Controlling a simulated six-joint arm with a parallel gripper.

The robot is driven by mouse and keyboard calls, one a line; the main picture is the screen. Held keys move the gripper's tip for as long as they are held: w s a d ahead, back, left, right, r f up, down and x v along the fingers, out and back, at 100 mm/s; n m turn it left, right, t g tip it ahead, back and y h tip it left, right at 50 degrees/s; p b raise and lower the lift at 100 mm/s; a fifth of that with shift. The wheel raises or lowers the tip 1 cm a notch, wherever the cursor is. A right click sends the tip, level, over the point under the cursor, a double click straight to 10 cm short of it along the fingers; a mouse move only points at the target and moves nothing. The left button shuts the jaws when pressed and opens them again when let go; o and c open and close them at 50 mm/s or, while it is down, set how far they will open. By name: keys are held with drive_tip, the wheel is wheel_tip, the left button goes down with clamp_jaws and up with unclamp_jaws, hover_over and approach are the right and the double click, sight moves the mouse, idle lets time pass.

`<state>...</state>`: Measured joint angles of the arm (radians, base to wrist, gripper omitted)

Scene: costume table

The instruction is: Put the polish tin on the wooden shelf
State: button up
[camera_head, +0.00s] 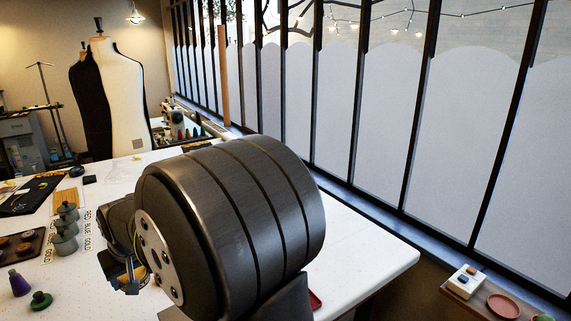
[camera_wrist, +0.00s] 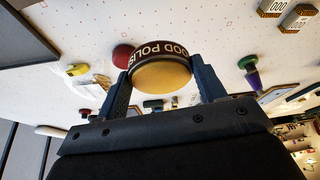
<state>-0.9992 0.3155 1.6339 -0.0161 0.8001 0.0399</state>
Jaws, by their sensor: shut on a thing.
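The polish tin (camera_wrist: 162,72) is a round tin with a yellow face and a dark brown band, lettered "OOD POLIS" where it shows. In the wrist view my gripper (camera_wrist: 162,62) is shut on it, one finger on each side. In the head view my gripper (camera_head: 130,277) is low on the left, partly behind my arm, and I cannot make out the tin there. A wooden shelf (camera_head: 472,297) shows at the lower right of the head view, below the window, well away from my gripper.
The shelf bears a red dish (camera_head: 503,305), a white block (camera_head: 464,283) with small pieces, and something green at the edge. The white table (camera_head: 375,250) carries pots (camera_head: 66,228), a purple bottle (camera_head: 19,283) and a green-topped item (camera_head: 41,300). My arm hides the table's middle.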

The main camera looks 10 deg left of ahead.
drive_tip(key=w+d+f+m, duration=0.1)
drive_tip(key=w+d+m, duration=0.1)
drive_tip(key=w+d, duration=0.4)
drive_tip(key=w+d+f+m+t+h, duration=0.1)
drive_tip(key=w+d+f+m, duration=0.1)
drive_tip(key=w+d, duration=0.5)
drive_tip(key=w+d+f+m+h, duration=0.1)
drive_tip(key=w+d+m, duration=0.2)
drive_tip(key=w+d, duration=0.3)
drive_tip(key=shift+w+d+f+t, duration=0.25)
drive_tip(key=shift+w+f+t, duration=0.05)
drive_tip(key=shift+f, duration=0.1)
drive_tip(key=w+d+m, duration=0.1)
drive_tip(key=d, duration=0.2)
drive_tip(key=w+d+f+m+h, duration=0.1)
drive_tip(key=w+d, duration=0.1)
drive_tip(key=d, duration=0.2)
drive_tip(key=w+d+f+m, duration=0.1)
drive_tip(key=d, duration=0.2)
drive_tip(key=shift+w+d, duration=0.4)
drive_tip(key=w+d+f+m, duration=0.1)
drive_tip(key=d, duration=0.4)
drive_tip(key=d+m+h, duration=0.1)
drive_tip(key=d+m, duration=0.1)
drive_tip(key=d, duration=0.3)
drive_tip(key=w+d+f+m+h, duration=0.1)
drive_tip(key=d, duration=0.4)
drive_tip(key=shift+w+d+f, duration=0.1)
drive_tip(key=shift+w+f, duration=0.2)
